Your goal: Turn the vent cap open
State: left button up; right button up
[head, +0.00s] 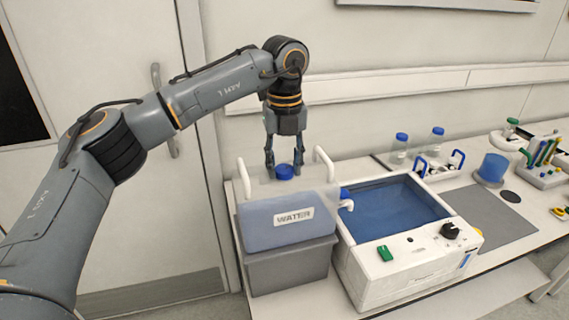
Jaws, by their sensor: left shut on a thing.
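The vent cap (285,172) is a round blue cap on top of a translucent water container (258,210) labelled WATER. My left gripper (284,168) points straight down over the container, with one finger on each side of the cap, and is shut on it. How far the cap is turned cannot be told from this view. The container sits on a grey box (290,272) and has white handles and a blue-and-white spigot (346,196) on its right side. My right gripper is not in view.
A white water bath (410,262) with blue liquid stands right of the container. A blue beaker (494,166) and a grey mat (478,214) lie farther right. The wall rail (400,85) runs behind.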

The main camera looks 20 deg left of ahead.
aim_at(284, 169)
pick_arm(q)
jog(key=o, duration=1.2)
jog(key=shift+r, duration=0.1)
notch_tip(284, 169, up, 12)
jog(key=shift+f, duration=0.1)
